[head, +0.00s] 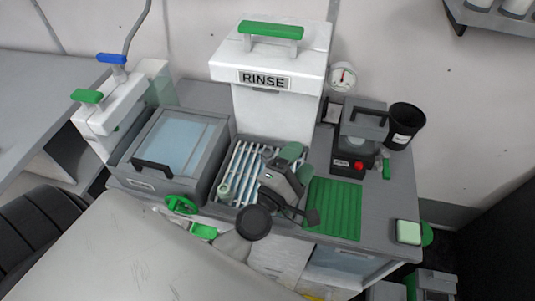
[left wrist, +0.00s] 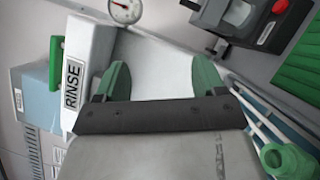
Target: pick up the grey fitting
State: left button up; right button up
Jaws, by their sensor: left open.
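My left gripper (head: 298,163) is over the right part of a slatted rack tray (head: 214,203). In the left wrist view the left gripper (left wrist: 160,75) has its two green fingers wide apart, with nothing between them; the white rinse box lies behind. A pale green-grey fitting (head: 223,190) stands at the left front of the rack. A round green fitting (left wrist: 286,160) shows at the lower right of the left wrist view, outside the fingers. I see no plainly grey fitting; part of the rack is hidden by my gripper. My right gripper is not in view.
The white RINSE box (head: 280,105) stands behind the rack. A grey lidded bin (head: 178,148) is to its left. A green ribbed mat (head: 335,208) lies empty to the right. A black device with a red button (head: 357,150) and a black cup (head: 404,124) stand farther back.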

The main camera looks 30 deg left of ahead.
pick_arm(q)
jog(key=w+a+f+n+g+y, duration=0.15)
jog(key=a+n+y, duration=0.25)
jog(key=n+y, duration=0.5)
jog(key=n+g+y, duration=0.2)
jog(key=n+g, duration=0.5)
jog(key=n, duration=0.6)
send_near(268, 153)
jog(key=shift+w+a+r, duration=0.3)
jog(key=shift+r, duration=0.05)
jog(key=shift+w+a+f+g, duration=0.1)
jog(key=shift+f+g, duration=0.1)
jog(key=shift+g, duration=0.05)
jog(key=p+x, duration=0.1)
jog(key=x, duration=0.4)
jog(key=shift+w+f, duration=0.1)
jog(key=p+x, duration=0.2)
jog(key=x, duration=0.2)
jog(key=shift+w+f, duration=0.25)
jog(key=shift+w+a+f, duration=0.2)
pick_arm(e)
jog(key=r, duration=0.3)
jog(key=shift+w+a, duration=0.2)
pick_arm(q)
jog(key=shift+s, duration=0.1)
jog(key=shift+c, duration=0.3)
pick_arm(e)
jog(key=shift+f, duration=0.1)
